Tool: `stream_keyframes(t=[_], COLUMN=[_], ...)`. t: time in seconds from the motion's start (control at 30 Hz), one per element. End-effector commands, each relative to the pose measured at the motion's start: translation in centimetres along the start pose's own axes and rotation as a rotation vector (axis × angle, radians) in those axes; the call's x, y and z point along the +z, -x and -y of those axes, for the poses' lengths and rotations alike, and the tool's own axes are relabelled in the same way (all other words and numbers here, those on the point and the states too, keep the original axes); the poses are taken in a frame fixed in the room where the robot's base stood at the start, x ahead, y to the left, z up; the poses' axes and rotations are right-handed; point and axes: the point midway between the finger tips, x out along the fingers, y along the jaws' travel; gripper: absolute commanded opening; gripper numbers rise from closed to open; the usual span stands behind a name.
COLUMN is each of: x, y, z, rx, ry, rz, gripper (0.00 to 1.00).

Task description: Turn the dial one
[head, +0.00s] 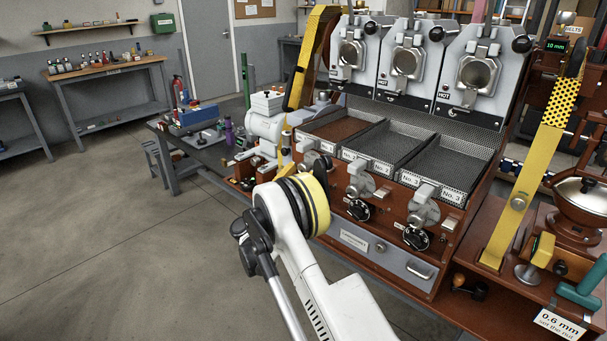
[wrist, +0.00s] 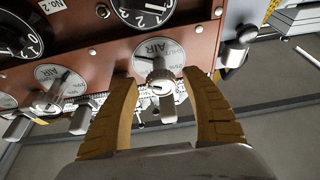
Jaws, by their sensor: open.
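My gripper (wrist: 163,82) is open in the wrist view, its two tan fingers apart on either side of a silver knob (wrist: 160,78) in front of a grey AIR dial (wrist: 158,53). Contact with the knob cannot be told. A black numbered dial (wrist: 143,9) is cut off at the top edge, beyond the fingertips. In the head view, black dials (head: 359,210) show on the roaster front (head: 385,243). My pale arm and its yellow-banded wrist hide the gripper and the left front. Which dial is one cannot be read.
Another black dial (wrist: 15,38) and a second AIR dial (wrist: 60,76) lie left in the wrist view. A silver side knob (wrist: 236,54) stands right of the fingers. The roaster's drawer (head: 375,248) is below the dials. Open floor (head: 110,230) lies left.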

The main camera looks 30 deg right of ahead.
Motion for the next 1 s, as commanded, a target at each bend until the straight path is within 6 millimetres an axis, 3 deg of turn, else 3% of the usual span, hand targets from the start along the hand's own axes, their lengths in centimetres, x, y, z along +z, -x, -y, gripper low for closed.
stream_keyframes(t=[0.13, 0.4, 0.43, 0.6, 1.0], x=[0.03, -0.06, -0.06, -0.05, -0.04], y=[-1.03, -1.22, -1.22, -1.2, -1.21], z=[0.01, 0.02, 0.02, 0.01, -0.07], rx=[-0.001, -0.001, -0.001, -0.001, -0.02], ry=[0.0, 0.0, 0.001, 0.001, 0.05], rz=[0.0, 0.001, 0.001, 0.001, 0.001], gripper=[0.56, 0.56, 0.52, 0.01, 0.01])
